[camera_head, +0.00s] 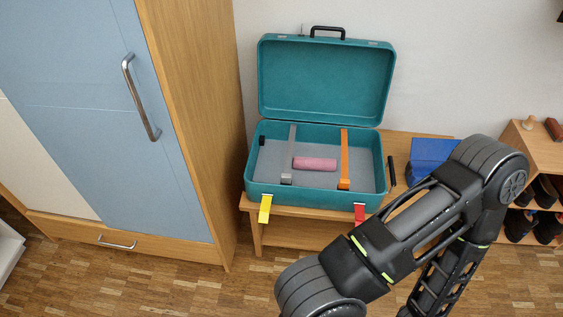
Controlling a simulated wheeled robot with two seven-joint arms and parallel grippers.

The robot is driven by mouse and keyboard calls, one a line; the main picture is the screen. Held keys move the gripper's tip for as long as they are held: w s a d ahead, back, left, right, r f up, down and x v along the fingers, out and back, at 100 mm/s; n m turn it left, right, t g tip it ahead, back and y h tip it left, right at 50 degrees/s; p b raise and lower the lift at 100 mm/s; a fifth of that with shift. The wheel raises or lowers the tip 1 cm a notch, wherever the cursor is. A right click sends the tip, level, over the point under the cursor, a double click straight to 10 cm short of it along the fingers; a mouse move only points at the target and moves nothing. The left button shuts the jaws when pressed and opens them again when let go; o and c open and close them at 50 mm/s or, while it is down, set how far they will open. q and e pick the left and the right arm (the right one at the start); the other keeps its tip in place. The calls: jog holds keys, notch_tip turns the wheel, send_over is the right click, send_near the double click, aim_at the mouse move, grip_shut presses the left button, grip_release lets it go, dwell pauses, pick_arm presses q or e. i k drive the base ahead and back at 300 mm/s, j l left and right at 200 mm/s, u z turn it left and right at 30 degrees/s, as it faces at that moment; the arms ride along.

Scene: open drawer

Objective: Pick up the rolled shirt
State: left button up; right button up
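A pink roll, which looks like the rolled shirt (314,164), lies in the base of an open teal suitcase (318,201). It lies lengthwise between a grey strap (289,155) on its left and an orange strap (344,160) on its right. No gripper is near it. My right arm crosses the lower right of the view, and its gripper is outside the frame. My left arm and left gripper are not in view.
The suitcase stands on a wooden bench (283,234) with its lid upright against the wall. A yellow tag and a red tag hang at its front. A blue box (432,151) is to its right, a wardrobe (190,120) to its left, and a shoe shelf (523,143) at far right.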

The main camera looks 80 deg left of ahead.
aim_at(299, 163)
jog(key=u, duration=2.4)
jog(key=i+l, duration=0.25)
jog(key=l, duration=0.15)
jog(key=i+l+z, duration=0.1)
jog(key=l, duration=0.35)
jog(key=i+l, duration=0.35)
jog(key=l+z, duration=0.05)
